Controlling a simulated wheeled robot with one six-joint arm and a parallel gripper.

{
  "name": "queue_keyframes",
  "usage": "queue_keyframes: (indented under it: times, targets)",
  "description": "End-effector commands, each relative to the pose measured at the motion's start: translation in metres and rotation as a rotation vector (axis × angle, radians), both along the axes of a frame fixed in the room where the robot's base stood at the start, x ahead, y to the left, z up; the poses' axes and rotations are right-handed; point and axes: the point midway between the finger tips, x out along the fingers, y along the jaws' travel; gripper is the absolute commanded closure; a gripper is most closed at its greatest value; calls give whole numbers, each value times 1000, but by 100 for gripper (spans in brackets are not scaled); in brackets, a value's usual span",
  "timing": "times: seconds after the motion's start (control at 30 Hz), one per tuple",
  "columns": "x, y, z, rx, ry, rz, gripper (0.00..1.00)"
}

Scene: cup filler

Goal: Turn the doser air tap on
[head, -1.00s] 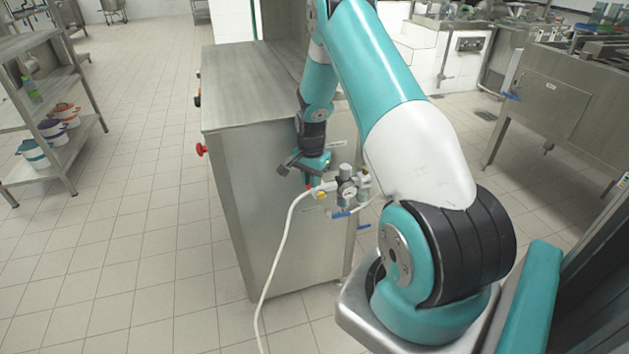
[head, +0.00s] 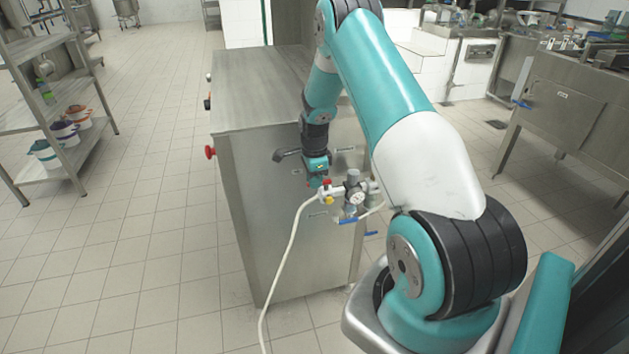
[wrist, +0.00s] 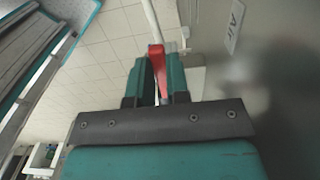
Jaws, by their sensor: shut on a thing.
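The doser air tap has a red handle (wrist: 157,64), which stands between the two fingers of my gripper (wrist: 158,82) in the wrist view. The fingers are shut on it. In the head view my gripper (head: 319,180) is at the side panel of the steel cabinet (head: 262,190), just above the air fittings. A bit of the red handle (head: 327,183) shows beside the fingertips. The tap body is mostly hidden by the fingers in the wrist view. A label reading "Air" (wrist: 234,27) is on the panel to the right.
A white hose (head: 287,255) runs down to the floor. A red knob (head: 210,152) is on the cabinet's left side. Floor to the left is clear up to a shelf rack (head: 57,125).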

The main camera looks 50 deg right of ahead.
Motion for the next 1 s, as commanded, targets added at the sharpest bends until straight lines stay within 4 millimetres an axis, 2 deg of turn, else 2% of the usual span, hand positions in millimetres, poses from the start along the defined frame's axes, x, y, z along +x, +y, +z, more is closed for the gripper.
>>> queue_keyframes:
  times: [0.5, 0.53, 0.6, 0.63, 1.0]
  targets:
    - [3, -2, 2, -5, -9, -20, 100]
    - [3, -2, 2, -5, -9, -20, 80]
    - [3, -2, 2, -5, -8, -19, 64]
    - [2, -2, 2, -4, -7, -19, 58]
    - [2, -1, 6, -3, -4, -18, 58]
